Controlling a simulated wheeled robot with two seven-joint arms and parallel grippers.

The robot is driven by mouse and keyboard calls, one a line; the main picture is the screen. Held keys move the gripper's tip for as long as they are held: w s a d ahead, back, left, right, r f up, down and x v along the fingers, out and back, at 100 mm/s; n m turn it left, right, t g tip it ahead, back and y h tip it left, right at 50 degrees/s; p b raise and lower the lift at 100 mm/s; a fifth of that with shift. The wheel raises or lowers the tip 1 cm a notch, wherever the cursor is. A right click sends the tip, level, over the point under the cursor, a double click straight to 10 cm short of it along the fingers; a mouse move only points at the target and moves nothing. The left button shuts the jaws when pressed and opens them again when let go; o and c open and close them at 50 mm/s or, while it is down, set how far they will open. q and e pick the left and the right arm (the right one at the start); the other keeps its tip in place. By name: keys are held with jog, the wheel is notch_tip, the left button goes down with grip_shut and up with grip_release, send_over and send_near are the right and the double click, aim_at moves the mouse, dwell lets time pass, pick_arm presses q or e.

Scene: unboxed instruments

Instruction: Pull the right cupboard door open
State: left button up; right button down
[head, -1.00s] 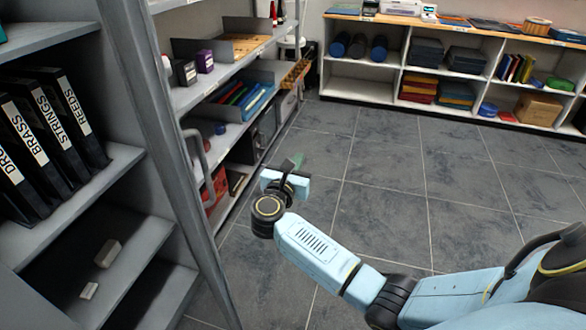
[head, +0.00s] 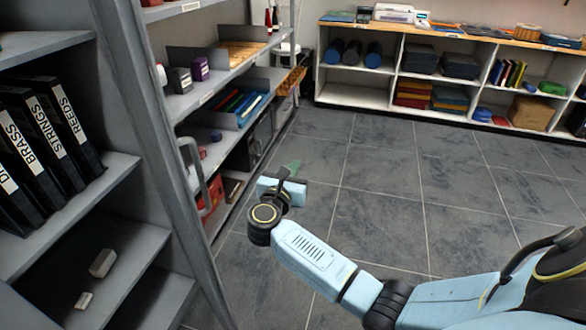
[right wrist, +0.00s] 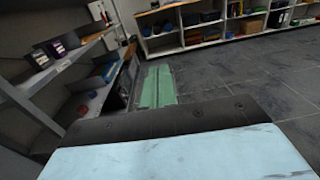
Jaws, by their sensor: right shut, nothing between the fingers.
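The grey right cupboard door (head: 172,200) stands at the left in the head view, seen at a steep angle. Its bar handle (head: 203,185) sticks out on its right side. The cupboard shelves left of it are exposed, so the door looks swung open; how far I cannot tell. My right gripper (head: 291,168) is right of the handle, clear of it, over the floor. Its green fingers (right wrist: 158,87) are shut together and empty in the right wrist view. I cannot make out the handle in that view. My left gripper is not in view.
Black binders (head: 45,140) and small light blocks (head: 102,263) sit in the cupboard. An open rack (head: 190,98) with boxes and a blue tray (head: 252,110) stands beyond the door. A low white shelf unit (head: 395,98) lines the back. The tiled floor (head: 420,190) is clear.

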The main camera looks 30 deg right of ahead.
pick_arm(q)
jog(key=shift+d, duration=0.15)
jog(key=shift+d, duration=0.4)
